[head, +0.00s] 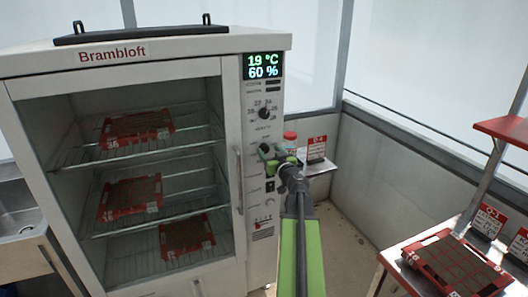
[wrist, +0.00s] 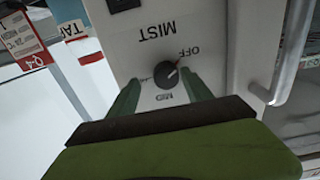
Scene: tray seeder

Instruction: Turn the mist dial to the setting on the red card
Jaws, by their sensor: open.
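The mist dial (wrist: 165,74) is a round black knob on the white panel, under the word MIST in the wrist view. Its red mark points toward OFF; another label, perhaps MID, lies on the side nearer my gripper. My gripper (wrist: 161,92) is open, with one green finger on each side of the dial; contact cannot be told. In the head view my gripper (head: 276,157) is at the cabinet's right-hand panel and covers the dial. A red-headed card (head: 316,148) marked Q-4 stands beyond it; it also shows in the wrist view (wrist: 24,42), its setting too small to read surely.
The white Brambloft cabinet (head: 130,71) holds red trays on wire racks behind its door. The door handle (wrist: 294,52) is close right of the dial. A red-lidded jar (head: 290,139) stands by the card. More cards (head: 487,221) and a red tray (head: 455,264) are at right.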

